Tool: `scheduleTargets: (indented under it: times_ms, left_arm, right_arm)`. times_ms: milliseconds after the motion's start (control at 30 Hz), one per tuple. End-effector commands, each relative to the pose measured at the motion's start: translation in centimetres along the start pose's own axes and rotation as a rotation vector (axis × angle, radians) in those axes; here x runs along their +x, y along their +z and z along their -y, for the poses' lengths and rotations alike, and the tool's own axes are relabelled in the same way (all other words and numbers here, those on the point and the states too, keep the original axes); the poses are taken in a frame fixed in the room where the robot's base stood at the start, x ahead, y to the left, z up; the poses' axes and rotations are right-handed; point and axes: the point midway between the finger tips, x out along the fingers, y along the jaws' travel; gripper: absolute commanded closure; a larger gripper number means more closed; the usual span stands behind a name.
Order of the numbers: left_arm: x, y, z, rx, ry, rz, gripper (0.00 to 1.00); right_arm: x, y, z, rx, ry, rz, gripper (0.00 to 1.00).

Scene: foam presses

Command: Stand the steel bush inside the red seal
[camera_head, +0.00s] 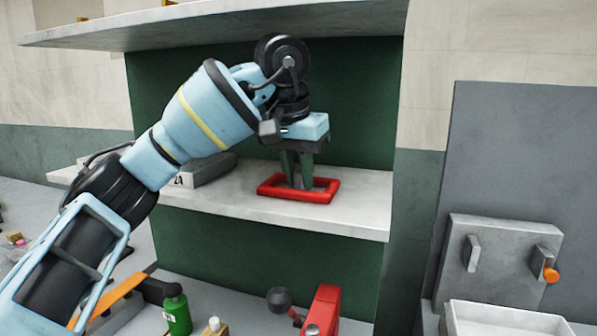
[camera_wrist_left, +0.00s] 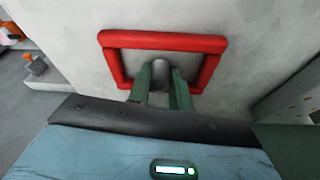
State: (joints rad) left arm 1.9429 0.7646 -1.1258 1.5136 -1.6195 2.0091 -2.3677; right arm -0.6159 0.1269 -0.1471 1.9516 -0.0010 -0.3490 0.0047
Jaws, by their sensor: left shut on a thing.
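The red seal (camera_head: 290,195) is a rectangular red frame lying flat on the middle shelf; it also shows in the left wrist view (camera_wrist_left: 165,41). My left gripper (camera_head: 298,181) points down over the seal, its green fingertips inside the frame's outline. In the left wrist view, my left gripper (camera_wrist_left: 160,84) is shut on the steel bush (camera_wrist_left: 159,68), a small grey round piece between the fingers. The bush looks upright and within the red outline, apart from the rim. The fingers hide much of it. I cannot tell whether its foot touches the shelf.
The pale shelf (camera_head: 355,205) has free room right of the seal. A grey block (camera_head: 207,170) lies on it to the left. Another shelf (camera_head: 350,22) hangs above. Below are a green bottle (camera_head: 177,313) and a red press part (camera_head: 322,308).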

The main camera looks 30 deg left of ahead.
Motion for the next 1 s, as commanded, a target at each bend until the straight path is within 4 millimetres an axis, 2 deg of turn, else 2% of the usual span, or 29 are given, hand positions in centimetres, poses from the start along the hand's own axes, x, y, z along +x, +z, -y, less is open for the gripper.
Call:
scheduleTargets:
  times_ms: [67, 100, 267, 567, 767, 1000]
  left_arm:
    - [0.3, 0.1, 0.0, 0.0, 0.0, 0.001, 1.0]
    - [0.3, 0.1, 0.0, 0.0, 0.0, 0.001, 0.77]
    - [0.2, 0.1, 0.0, 0.0, 0.0, 0.0, 0.57]
    - [0.1, 0.0, 0.0, -0.001, 0.0, 0.0, 0.57]
    - [-1.5, -0.1, 0.0, 0.0, -0.002, -0.005, 0.57]
    - [-2.4, 3.8, 0.1, 0.003, -0.002, -0.003, 0.57]
  right_arm:
    - [0.0, 0.1, 0.0, 0.0, 0.0, 0.002, 0.64]
    - [0.0, 0.1, 0.0, 0.0, 0.0, 0.002, 0.64]
    - [0.0, 0.1, 0.0, 0.0, 0.0, 0.002, 0.64]
    - [0.0, 0.1, 0.0, 0.0, 0.0, 0.002, 0.64]
    - [0.0, 0.1, 0.0, 0.0, 0.0, 0.003, 0.64]
    - [0.0, 0.4, 0.0, 0.0, -0.001, 0.008, 0.64]
